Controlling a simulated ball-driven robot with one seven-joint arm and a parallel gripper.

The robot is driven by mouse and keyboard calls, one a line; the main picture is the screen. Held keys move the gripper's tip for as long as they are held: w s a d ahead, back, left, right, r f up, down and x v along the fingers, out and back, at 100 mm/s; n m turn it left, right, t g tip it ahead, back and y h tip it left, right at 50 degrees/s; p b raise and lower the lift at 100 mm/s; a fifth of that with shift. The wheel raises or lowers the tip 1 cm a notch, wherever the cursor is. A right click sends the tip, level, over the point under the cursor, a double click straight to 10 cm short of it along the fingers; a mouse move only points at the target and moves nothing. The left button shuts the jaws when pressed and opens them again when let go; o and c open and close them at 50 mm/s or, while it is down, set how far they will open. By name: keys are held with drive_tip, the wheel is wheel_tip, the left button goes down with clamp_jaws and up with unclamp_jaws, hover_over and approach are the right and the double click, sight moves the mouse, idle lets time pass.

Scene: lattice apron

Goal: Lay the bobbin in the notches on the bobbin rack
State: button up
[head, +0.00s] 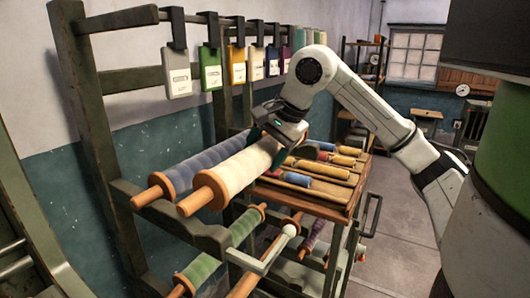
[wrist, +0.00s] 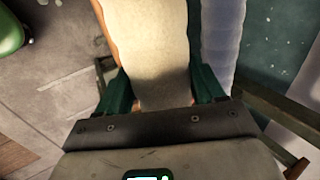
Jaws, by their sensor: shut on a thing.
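The cream bobbin (head: 245,168), with wooden end flanges, is held slanted in front of the upper level of the green bobbin rack (head: 205,233). My gripper (head: 274,132) is shut on its far part. In the wrist view the cream bobbin (wrist: 155,45) passes between the two green fingers of my gripper (wrist: 158,88). A blue bobbin (head: 197,160) lies close behind it on the rack and shows at right in the wrist view (wrist: 222,40). The near flange is above the rack's wavy-topped arm. I cannot tell whether the cream bobbin touches the notches.
Green (head: 205,267) and other bobbins sit on lower levels, near a pale crank handle (head: 270,252). A wooden tray (head: 295,192) of several coloured spools stands beyond. Coloured tags (head: 211,68) hang from the upper rail. Open floor (head: 400,235) lies to the right.

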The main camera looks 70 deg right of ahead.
drive_tip(key=shift+f+b, duration=1.35)
drive_tip(key=shift+b, duration=0.25)
drive_tip(key=shift+f+b, duration=0.6)
drive_tip(key=shift+b, duration=0.8)
idle(0.7)
drive_tip(key=o, duration=1.5)
drive_tip(key=b+v, duration=0.1)
drive_tip(key=v, duration=0.9)
drive_tip(key=shift+s+r, duration=0.2)
drive_tip(key=shift+r, duration=0.15)
